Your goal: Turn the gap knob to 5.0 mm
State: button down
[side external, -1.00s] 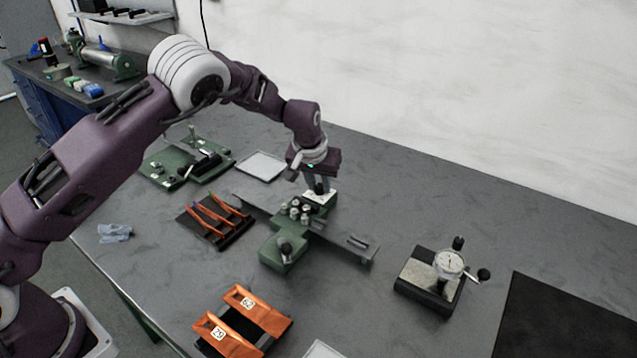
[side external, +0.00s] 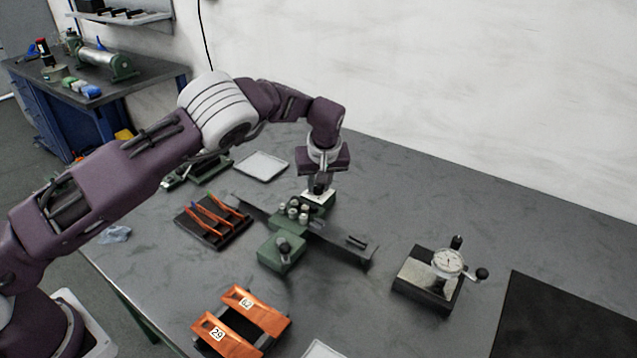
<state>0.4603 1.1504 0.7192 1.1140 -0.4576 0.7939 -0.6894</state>
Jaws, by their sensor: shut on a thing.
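The green machine (side external: 280,252) with a long grey bed stands in the middle of the bench. Several small metal rollers or posts (side external: 294,211) stand on it. At its back is a pale plate (side external: 321,198) with a dark knob (side external: 318,189), which I take for the gap knob. My gripper (side external: 318,184) points down over this plate and is shut on the knob. The fingers hide most of the knob, and its scale reading is too small to read.
Copper strips (side external: 207,215) lie on a black rack to the left. Numbered copper pieces (side external: 228,337) lie in front. A pale tray (side external: 262,166) is behind left. A black mat (side external: 560,315) covers the right front.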

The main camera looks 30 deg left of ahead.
dwell(0.3)
jog(key=c, duration=1.2)
grip_release()
jog(key=shift+r, duration=0.1)
jog(key=s+a+r+h, duration=0.1)
jog(key=s+r, duration=0.5)
jog(key=r, duration=0.4)
jog(key=s+a+r+h, duration=0.1)
jog(key=s+r+h, duration=0.1)
jog(key=s+r, duration=0.6)
jog(key=s+r+m+h, duration=0.1)
jog(key=s+r+m, duration=0.2)
jog(key=s+r, duration=0.6)
jog(key=s+f+m, duration=0.1)
jog(key=s+m, duration=0.1)
jog(key=s, duration=0.5)
jog(key=s+f+m+t, duration=0.1)
jog(key=s+m, duration=0.1)
jog(key=s, duration=0.5)
jog(key=s+f+m+t, duration=0.1)
jog(key=s+m, duration=0.1)
jog(key=s, duration=0.5)
jog(key=shift+d+f+y, duration=0.1)
jog(key=shift+f+y, duration=0.1)
jog(key=shift+y, duration=0.2)
